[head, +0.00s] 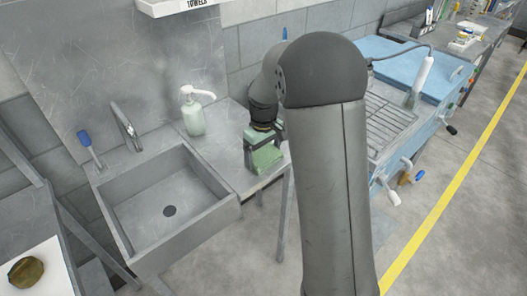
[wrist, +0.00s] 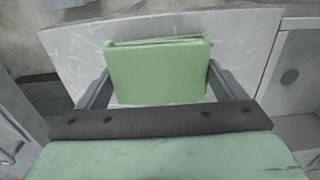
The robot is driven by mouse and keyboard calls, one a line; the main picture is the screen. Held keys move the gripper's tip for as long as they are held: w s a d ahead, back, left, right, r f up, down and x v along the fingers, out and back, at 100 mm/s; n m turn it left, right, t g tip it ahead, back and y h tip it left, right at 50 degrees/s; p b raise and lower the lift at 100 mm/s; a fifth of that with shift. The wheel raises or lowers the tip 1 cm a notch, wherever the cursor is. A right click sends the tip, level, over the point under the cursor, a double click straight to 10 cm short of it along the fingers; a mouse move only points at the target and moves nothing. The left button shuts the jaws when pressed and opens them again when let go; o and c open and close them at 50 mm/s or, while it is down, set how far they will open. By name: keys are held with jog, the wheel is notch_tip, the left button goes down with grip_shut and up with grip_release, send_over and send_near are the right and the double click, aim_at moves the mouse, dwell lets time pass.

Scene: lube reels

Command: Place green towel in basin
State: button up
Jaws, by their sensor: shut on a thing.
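The green towel (wrist: 158,72) is a folded block, held between both fingers of my gripper (wrist: 157,88) in the wrist view. In the head view the towel (head: 267,160) is at the right end of the metal counter, under my gripper (head: 262,146). I cannot tell whether it touches the counter. The grey metal basin (head: 140,208) is to the left of my gripper in the head view and is empty, with a dark drain in its floor. Part of the basin (wrist: 298,50) shows at the right edge of the wrist view.
A blue bench (head: 410,65) with a wire rack stands to the right.

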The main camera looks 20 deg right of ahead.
aim_at(264, 155)
jog(key=shift+f, duration=0.1)
jog(key=o, duration=0.7)
notch_tip(264, 155, up, 12)
jog(key=s+a+m, duration=0.2)
jog(key=s, duration=1.4)
jog(key=shift+s+a+f+m, duration=0.2)
jog(key=shift+s+f+m, duration=0.05)
jog(key=shift+f+m, duration=0.1)
jog(key=s+f, duration=0.1)
jog(key=s, duration=0.3)
jog(key=s+f+m, duration=0.1)
jog(key=s+f, duration=0.1)
jog(key=s, duration=0.2)
jog(key=s+f+m, duration=0.1)
jog(key=s, duration=0.2)
jog(key=shift+s+a+f, duration=0.35)
jog(key=shift+s+a, duration=0.05)
jog(key=c, duration=0.3)
